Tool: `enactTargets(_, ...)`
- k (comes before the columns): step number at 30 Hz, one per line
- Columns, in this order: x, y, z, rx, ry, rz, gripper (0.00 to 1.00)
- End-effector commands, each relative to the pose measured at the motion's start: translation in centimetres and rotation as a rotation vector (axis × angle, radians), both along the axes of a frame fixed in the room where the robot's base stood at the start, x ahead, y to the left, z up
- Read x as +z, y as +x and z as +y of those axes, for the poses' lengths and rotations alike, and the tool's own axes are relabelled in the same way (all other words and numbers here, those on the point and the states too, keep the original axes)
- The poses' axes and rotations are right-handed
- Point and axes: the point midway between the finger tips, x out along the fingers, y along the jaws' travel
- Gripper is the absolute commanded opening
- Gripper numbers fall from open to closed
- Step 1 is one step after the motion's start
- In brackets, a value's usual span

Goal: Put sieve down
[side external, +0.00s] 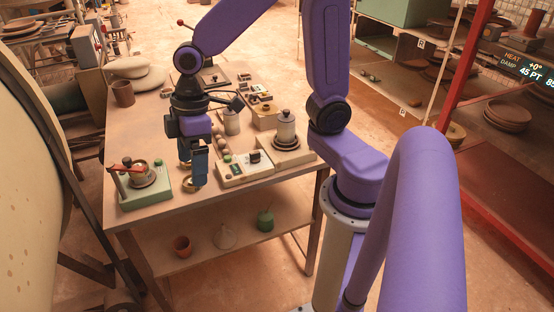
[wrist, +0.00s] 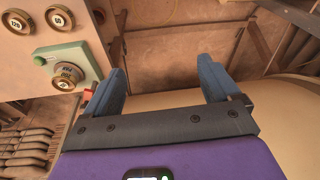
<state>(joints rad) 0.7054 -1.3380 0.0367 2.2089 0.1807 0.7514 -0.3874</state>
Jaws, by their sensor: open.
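My gripper (side external: 199,182) points down near the table's front edge, to the right of the green press (side external: 158,198). In the wrist view its two blue fingers stand wide apart, with nothing between them (wrist: 160,72). In the side view a brass ring (side external: 186,184) shows beside my fingers, partly hidden.
A red handle (side external: 130,169) sticks out over the green press. A pale box with buttons (side external: 243,172) and a lidded jar (side external: 286,126) on a stand are to the right. Pots stand on the lower shelf (side external: 215,262). Wooden framing lies below the table edge.

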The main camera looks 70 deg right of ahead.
Motion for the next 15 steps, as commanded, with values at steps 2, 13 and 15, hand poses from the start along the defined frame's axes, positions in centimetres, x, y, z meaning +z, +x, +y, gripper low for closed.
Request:
enactTargets(2,0.3,-3.4,-0.2,0.044,-0.024,0.011,0.9)
enactTargets(13,0.5,-14.4,-4.2,0.178,-0.143,0.021,0.9)
enactTargets(15,0.4,-15.3,-4.8,0.188,-0.154,0.018,0.9)
